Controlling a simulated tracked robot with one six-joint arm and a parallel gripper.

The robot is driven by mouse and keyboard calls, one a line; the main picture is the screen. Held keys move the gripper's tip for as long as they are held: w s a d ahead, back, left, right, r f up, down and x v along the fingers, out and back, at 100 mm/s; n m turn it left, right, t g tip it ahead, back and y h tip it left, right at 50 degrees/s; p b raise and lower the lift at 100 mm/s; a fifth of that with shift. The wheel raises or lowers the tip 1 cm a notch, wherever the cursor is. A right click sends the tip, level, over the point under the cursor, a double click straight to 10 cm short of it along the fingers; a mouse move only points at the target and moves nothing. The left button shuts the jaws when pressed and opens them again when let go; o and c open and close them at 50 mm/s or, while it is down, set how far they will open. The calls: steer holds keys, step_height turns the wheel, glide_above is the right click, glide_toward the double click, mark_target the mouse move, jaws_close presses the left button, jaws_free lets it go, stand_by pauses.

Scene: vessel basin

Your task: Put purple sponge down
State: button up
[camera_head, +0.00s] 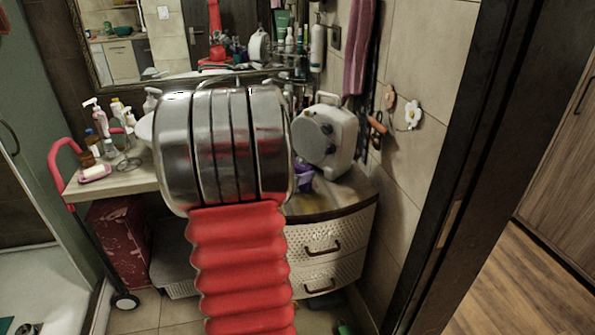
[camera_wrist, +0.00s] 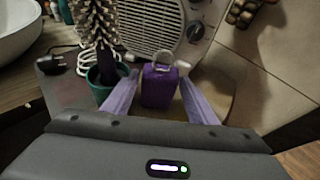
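The purple sponge (camera_wrist: 160,88), a small upright block with a pale loop at its top, is between the two lavender fingers of my gripper (camera_wrist: 159,80) in the wrist view. The fingertips come very close to its sides. I cannot tell whether they press on it or stand slightly apart. In the head view, a small purple patch (camera_head: 304,176) shows beside my arm, low over the counter by the white heater. My arm hides most of that spot. Whether the sponge's underside touches the counter is not clear.
The white heater (camera_head: 324,138) stands right behind the sponge, against the wall. A hairbrush (camera_wrist: 93,25) in a green cup (camera_wrist: 101,86) stands close on the left. A black plug (camera_wrist: 49,64) and white cord lie farther left. The brown counter (camera_wrist: 217,92) is bare to the right.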

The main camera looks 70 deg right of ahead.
steer(key=shift+r, duration=0.1)
steer(key=shift+r, duration=0.1)
steer(key=shift+w+a+r, duration=0.1)
steer(key=shift+w+a, duration=0.05)
steer(key=shift+a, duration=0.15)
steer(key=v, duration=1.1)
steer(key=shift+a+r, duration=0.1)
stand_by(0.5)
steer(key=shift+a, duration=0.1)
